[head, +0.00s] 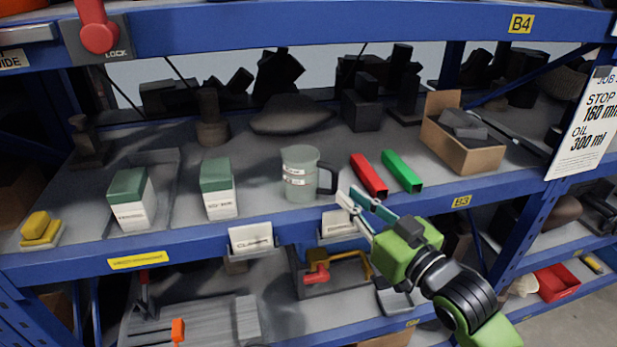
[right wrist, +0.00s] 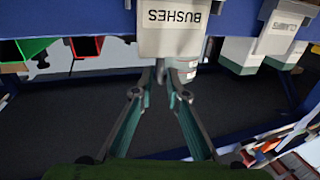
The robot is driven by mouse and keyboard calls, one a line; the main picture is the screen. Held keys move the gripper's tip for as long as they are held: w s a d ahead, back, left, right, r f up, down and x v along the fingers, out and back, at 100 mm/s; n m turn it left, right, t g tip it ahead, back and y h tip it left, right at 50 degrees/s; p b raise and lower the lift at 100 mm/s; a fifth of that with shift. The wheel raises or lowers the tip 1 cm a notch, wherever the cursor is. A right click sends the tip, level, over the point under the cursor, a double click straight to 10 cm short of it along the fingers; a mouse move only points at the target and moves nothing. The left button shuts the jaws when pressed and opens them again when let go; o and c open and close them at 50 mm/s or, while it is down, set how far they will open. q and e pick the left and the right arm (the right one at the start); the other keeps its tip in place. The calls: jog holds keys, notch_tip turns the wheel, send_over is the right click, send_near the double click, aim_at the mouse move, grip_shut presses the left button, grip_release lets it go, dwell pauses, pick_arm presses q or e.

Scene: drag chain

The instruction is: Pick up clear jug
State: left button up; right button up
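The clear jug (head: 299,176) stands upright on the middle shelf. It is a translucent grey-green cup with white label bands and a dark handle on its right side. My right gripper (head: 352,194) reaches in from the lower right, its fingertips just right of the handle at the shelf's front edge. In the right wrist view its fingers (right wrist: 163,80) have a narrow gap with nothing seen between them. Part of the jug (right wrist: 186,69) shows there behind a label holder. Whether a fingertip touches the handle cannot be told. My left gripper is out of view.
Green-and-white boxes (head: 218,189) stand left of the jug. Red (head: 369,176) and green (head: 402,171) bars lie to its right, near a cardboard box (head: 462,143). Label holders (head: 250,239) hang on the blue shelf edge (head: 200,247). Another shelf crosses above.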

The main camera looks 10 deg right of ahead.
aim_at(337, 183)
jog(key=shift+w+a, duration=0.3)
jog(key=shift+w, duration=0.35)
jog(key=shift+w+a+r+p, duration=0.1)
jog(key=shift+w+r+p, duration=0.15)
jog(key=shift+w+p, duration=0.15)
jog(key=p+x, duration=0.2)
jog(key=x, duration=0.1)
jog(key=shift+w+r, duration=0.1)
jog(key=shift+w, duration=0.1)
jog(key=shift+w+a, duration=0.25)
jog(key=shift+w, duration=0.15)
jog(key=shift+s+d, duration=0.1)
grip_shut()
